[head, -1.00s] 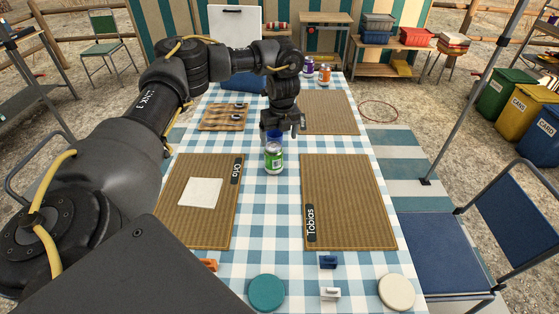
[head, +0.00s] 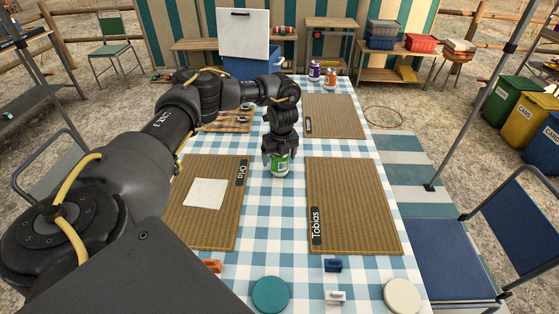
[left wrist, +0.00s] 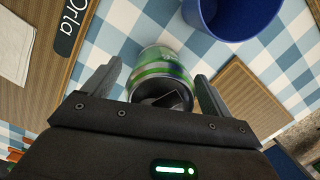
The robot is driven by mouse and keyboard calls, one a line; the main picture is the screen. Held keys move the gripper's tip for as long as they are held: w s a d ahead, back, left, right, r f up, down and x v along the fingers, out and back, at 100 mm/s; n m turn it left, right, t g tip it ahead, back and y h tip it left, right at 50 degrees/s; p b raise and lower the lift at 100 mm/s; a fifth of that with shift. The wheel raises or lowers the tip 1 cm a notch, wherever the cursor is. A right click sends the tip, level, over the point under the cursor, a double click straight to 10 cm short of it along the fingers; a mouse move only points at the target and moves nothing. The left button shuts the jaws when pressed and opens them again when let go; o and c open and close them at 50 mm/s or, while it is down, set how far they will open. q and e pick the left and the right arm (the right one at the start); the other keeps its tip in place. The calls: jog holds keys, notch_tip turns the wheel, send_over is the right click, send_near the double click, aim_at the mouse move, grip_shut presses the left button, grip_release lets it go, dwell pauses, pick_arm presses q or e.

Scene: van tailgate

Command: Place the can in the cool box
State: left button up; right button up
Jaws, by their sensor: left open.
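The green can (head: 280,164) stands upright on the blue-and-white checked cloth between two placemats. My left gripper (head: 279,155) has come down over it from above. In the left wrist view the can (left wrist: 160,62) sits between the two fingers, with a visible gap on each side, so the gripper is open around it. The blue cool box (head: 252,67) stands at the far left end of the table, with its white lid (head: 243,34) raised. Its inside is hidden. My right gripper is out of view.
A blue cup (left wrist: 236,12) stands close to the can; my gripper hides it in the head view. A purple can (head: 314,72) and an orange one (head: 330,78) stand at the far end. Placemats (head: 354,205) flank the can.

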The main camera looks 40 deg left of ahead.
pick_arm(q)
jog(key=shift+f, duration=0.45)
jog(key=c, duration=1.4)
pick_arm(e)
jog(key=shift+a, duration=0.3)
